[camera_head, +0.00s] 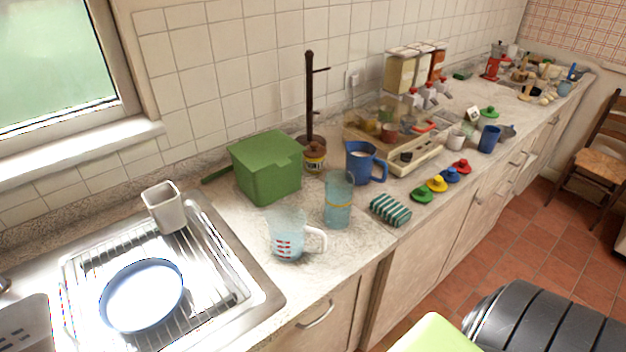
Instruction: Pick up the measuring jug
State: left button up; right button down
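The measuring jug (287,243) is a clear, pale-blue jug with red markings and a handle on its right side. It stands upright on the counter, just right of the sink and near the front edge. Neither of my grippers shows in the head view, so nothing is seen touching the jug.
A green lidded box (266,168) stands behind the jug. A blue pitcher (365,163) and a green striped cloth (390,210) are to the right. A blue-rimmed bowl (143,295) and a grey cup (165,207) sit on the drainer. Bare counter lies in front of the jug.

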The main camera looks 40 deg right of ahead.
aim_at(287, 227)
jog(key=z, duration=1)
jog(key=u, duration=1.8)
jog(key=z, duration=1.8)
jog(key=l+u, duration=0.1)
jog(key=l, duration=0.25)
jog(key=k+l, duration=0.1)
jog(key=l, duration=0.25)
jog(key=u, duration=0.05)
